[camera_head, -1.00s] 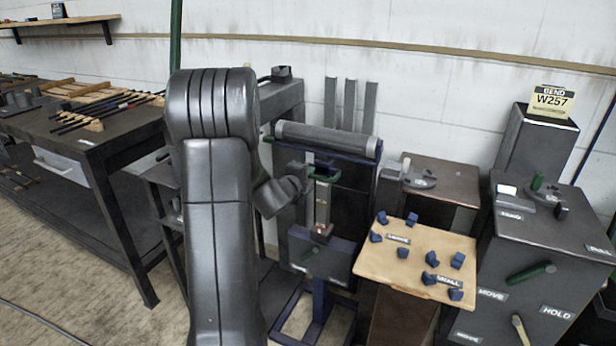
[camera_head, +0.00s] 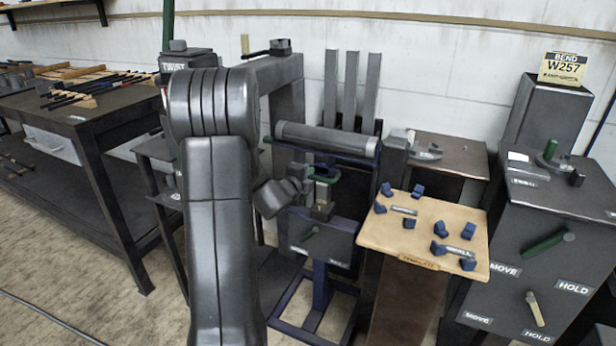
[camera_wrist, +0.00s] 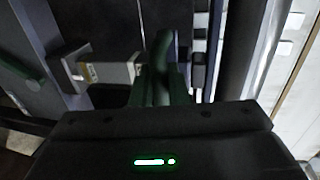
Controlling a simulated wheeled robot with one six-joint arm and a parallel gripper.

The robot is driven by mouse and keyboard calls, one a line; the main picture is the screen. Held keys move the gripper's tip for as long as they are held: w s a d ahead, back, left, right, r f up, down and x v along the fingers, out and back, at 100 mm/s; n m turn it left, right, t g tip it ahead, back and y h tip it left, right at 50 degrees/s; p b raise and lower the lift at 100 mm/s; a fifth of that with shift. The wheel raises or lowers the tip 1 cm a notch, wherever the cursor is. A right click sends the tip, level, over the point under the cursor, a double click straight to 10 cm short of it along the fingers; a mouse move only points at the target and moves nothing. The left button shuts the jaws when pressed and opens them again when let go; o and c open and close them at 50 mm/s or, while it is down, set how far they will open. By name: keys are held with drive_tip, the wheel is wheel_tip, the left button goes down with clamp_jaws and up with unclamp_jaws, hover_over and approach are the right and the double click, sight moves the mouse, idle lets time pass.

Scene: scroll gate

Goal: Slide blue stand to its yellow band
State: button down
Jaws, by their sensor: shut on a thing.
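The blue stand has a grey roller (camera_head: 325,138) across its top and a dark blue floor frame (camera_head: 318,325). It stands upright in the middle of the head view. My gripper (camera_head: 322,180) is at the front of it, below the roller. In the wrist view my gripper (camera_wrist: 160,92) is shut on a green upright handle (camera_wrist: 160,55). My arm hides the left part of the area. I cannot make out a yellow band in either view.
A wooden board (camera_head: 425,228) with several blue blocks stands close to the right. Dark cabinets (camera_head: 545,240) with levers stand farther right. A long workbench (camera_head: 95,125) is at the left. Grey upright strips (camera_head: 350,85) stand behind the roller. Some floor is clear at lower left.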

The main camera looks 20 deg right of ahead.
drive_tip(key=c, duration=1.5)
unclamp_jaws()
drive_tip(key=shift+r, duration=0.1)
drive_tip(key=shift+s+a, duration=0.1)
drive_tip(key=shift+a, duration=0.05)
drive_tip(key=p+v, duration=0.1)
drive_tip(key=v, duration=1.2)
drive_tip(key=shift+s+a, duration=0.15)
drive_tip(key=shift+a, duration=0.1)
drive_tip(key=shift+d, duration=0.15)
